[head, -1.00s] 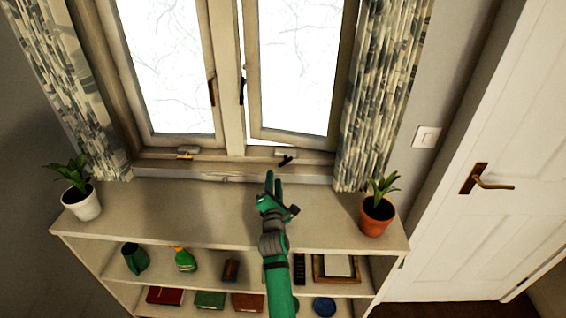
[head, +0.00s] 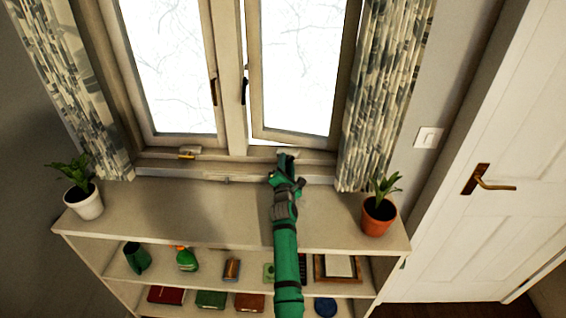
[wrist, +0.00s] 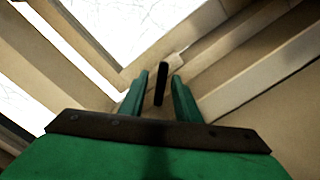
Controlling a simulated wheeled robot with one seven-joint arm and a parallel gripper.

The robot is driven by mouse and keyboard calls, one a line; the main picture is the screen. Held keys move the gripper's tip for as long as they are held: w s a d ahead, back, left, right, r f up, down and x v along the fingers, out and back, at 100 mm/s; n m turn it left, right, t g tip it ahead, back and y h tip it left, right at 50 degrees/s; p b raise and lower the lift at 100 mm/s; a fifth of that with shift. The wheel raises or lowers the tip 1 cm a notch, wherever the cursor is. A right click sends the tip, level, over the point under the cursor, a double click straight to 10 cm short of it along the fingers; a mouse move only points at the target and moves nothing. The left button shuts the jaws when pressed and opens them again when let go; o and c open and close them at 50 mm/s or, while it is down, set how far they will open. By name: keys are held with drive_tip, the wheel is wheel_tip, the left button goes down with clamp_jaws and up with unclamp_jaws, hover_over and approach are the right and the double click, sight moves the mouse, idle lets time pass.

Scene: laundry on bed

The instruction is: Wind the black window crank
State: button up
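The black window crank (wrist: 160,84) shows in the wrist view as a dark bar standing between my two fingers. It comes off a pale mount (wrist: 176,56) on the window sill. My gripper (head: 287,158) is at the sill below the right-hand window sash (head: 297,70) and hides most of the crank in the head view. In the wrist view my gripper (wrist: 160,75) is open, with a gap on each side of the crank. The right-hand sash stands slightly open at its bottom edge.
A brass crank (head: 187,155) sits on the sill to the left. A white pot (head: 86,204) and a terracotta pot (head: 378,216) stand at the ends of the shelf top (head: 180,212). Curtains (head: 385,95) flank the window. The shelf top between the pots is clear.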

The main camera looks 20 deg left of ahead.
drive_tip(key=shift+w+a, duration=0.2)
drive_tip(key=shift+w, duration=0.1)
drive_tip(key=shift+d, duration=0.25)
drive_tip(key=shift+c, duration=0.3)
drive_tip(key=shift+a, duration=0.2)
drive_tip(key=c, duration=0.5)
drive_tip(key=shift+s+a, duration=0.2)
drive_tip(key=shift+a, duration=0.05)
clamp_jaws()
